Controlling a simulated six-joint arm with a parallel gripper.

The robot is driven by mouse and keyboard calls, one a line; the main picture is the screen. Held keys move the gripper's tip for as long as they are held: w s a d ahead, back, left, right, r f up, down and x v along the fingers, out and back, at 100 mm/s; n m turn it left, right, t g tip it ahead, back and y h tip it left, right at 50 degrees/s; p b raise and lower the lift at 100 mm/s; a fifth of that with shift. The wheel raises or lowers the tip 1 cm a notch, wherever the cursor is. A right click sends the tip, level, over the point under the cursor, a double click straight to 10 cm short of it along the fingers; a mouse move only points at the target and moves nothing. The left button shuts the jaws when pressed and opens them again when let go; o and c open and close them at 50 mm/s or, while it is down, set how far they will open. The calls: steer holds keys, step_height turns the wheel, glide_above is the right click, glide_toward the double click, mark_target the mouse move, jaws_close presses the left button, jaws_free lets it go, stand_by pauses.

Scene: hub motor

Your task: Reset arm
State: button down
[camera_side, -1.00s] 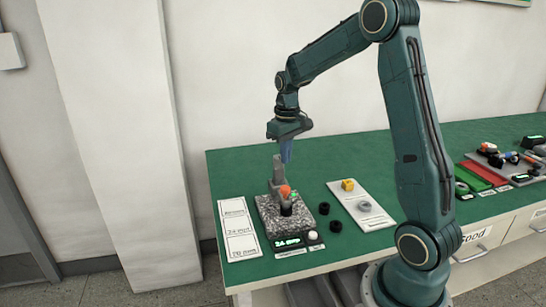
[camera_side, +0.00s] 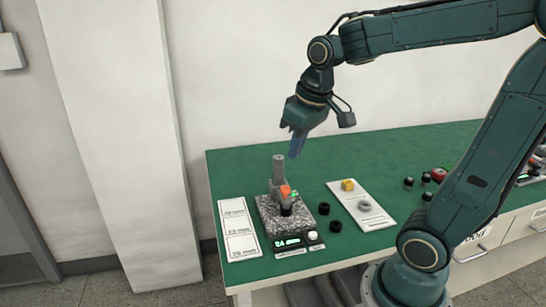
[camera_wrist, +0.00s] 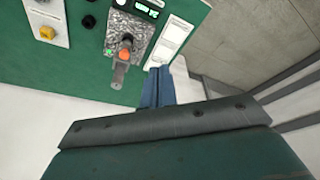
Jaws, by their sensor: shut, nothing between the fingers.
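My gripper (camera_side: 295,148) hangs in the air above the left part of the green table, its blue fingers shut with nothing between them. In the wrist view my gripper (camera_wrist: 157,88) shows its blue fingers together, pointing toward the table edge. Below it in the side view stands a measuring stand (camera_side: 279,172) with a grey post on a speckled stone base (camera_side: 270,215). An orange part (camera_side: 285,191) sits on the post above the base. The stand also shows in the wrist view (camera_wrist: 119,75). The gripper is clear of the stand.
A green-lit display (camera_side: 289,242) is at the base's front. A white card (camera_side: 238,230) lies left. Black rings (camera_side: 335,226) lie right of the base. A white tray (camera_side: 375,222) holds a yellow part (camera_side: 348,185) and a grey ring (camera_side: 365,206). Other parts lie at far right.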

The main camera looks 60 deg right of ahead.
steer(key=s+a+n+t, duration=0.1)
steer(key=s+a+t, duration=0.1)
steer(key=s+a, duration=0.3)
steer(key=s, duration=0.4)
steer(key=shift+a+r+y, duration=0.25)
steer(key=shift+a+y, duration=0.05)
steer(key=c, duration=2.1)
jaws_free()
steer(key=shift+s+a+f, duration=0.2)
steer(key=shift+s+a, duration=0.05)
steer(key=shift+s, duration=0.35)
